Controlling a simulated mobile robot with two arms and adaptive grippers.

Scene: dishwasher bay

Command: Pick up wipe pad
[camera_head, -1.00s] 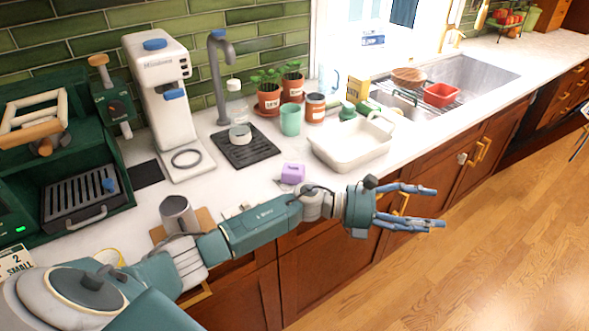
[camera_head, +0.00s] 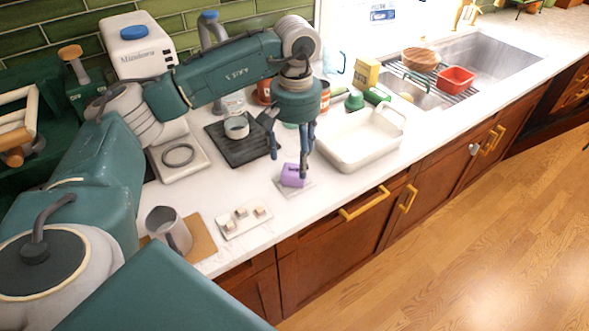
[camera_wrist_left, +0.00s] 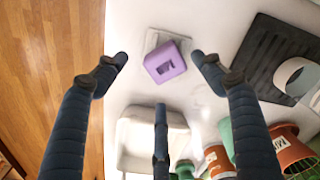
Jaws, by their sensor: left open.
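The wipe pad (camera_head: 291,176) appears to be the small purple block with a dark mark on it, on a pale square plate (camera_head: 308,188) near the counter's front edge. It also shows in the left wrist view (camera_wrist_left: 165,62), between the spread fingertips. My left gripper (camera_head: 287,163) points down over the pad with its fingers open and empty. One finger hides part of the pad in the head view; I cannot tell whether it touches. My right gripper is not in view.
A white basin (camera_head: 355,150) stands close to the right of the pad. A black drip mat (camera_head: 228,148) with a cup (camera_head: 237,127) lies behind left. A small white tray (camera_head: 243,222) and a metal pitcher (camera_head: 168,230) are to the left. The counter's front edge is close.

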